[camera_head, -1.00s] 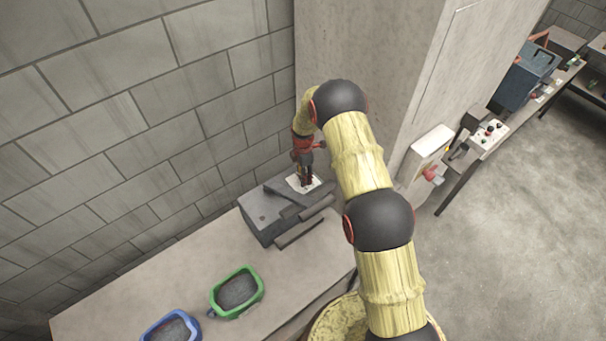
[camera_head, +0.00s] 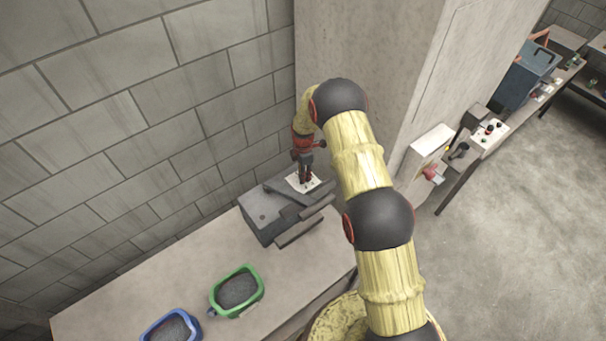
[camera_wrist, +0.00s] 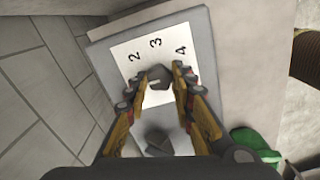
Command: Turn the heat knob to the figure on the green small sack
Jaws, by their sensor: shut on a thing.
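My gripper (camera_wrist: 160,86) is shut on the dark heat knob (camera_wrist: 158,74), seen in the wrist view between its two fingertips. The knob sits on a white dial plate (camera_wrist: 126,50) that shows the figures 2, 3 and 4 along its far side. The part of the plate nearer my gripper is hidden. In the head view my gripper (camera_head: 305,176) points down at the plate on top of the grey machine (camera_head: 262,212). The green small sack (camera_head: 237,291) lies on the bench, open and filled with dark grains. No figure on it can be read.
A blue small sack (camera_head: 172,330) stands left of the green one on the bench (camera_head: 130,300). A block wall (camera_head: 110,130) rises behind, and a concrete pillar (camera_head: 385,60) stands close to my arm. A wall box with a red switch (camera_head: 430,172) is at right.

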